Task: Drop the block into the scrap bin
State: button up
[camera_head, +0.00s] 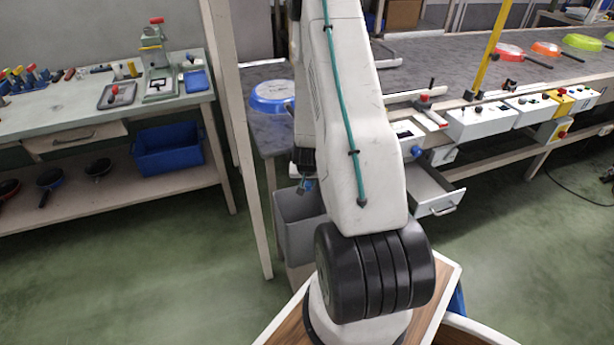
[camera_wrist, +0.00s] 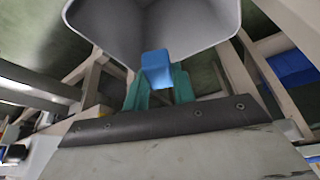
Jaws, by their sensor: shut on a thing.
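A blue block (camera_wrist: 156,66) is held between the teal fingers of my gripper (camera_wrist: 158,88) in the wrist view. The grey scrap bin (camera_wrist: 95,22) lies beyond the block there, its open inside facing the camera, and the block overlaps its near edge in the picture. In the head view the scrap bin (camera_head: 298,232) stands on the left of my arm, partly hidden by it. My gripper's end shows small and partly hidden behind my arm, just above the bin's opening.
A conveyor (camera_head: 455,70) with coloured pans and control boxes runs behind on the right. An open drawer (camera_head: 432,190) sticks out right of my arm. A bench (camera_head: 60,115) with tools and a blue crate (camera_head: 168,150) stands at left. A pale post (camera_head: 240,130) rises left of the bin.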

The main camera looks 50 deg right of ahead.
jog(key=shift+f, duration=0.25)
jog(key=o, duration=1)
jog(key=v, duration=0.7)
jog(key=shift+a+r, duration=0.2)
jog(key=shift+r, duration=0.15)
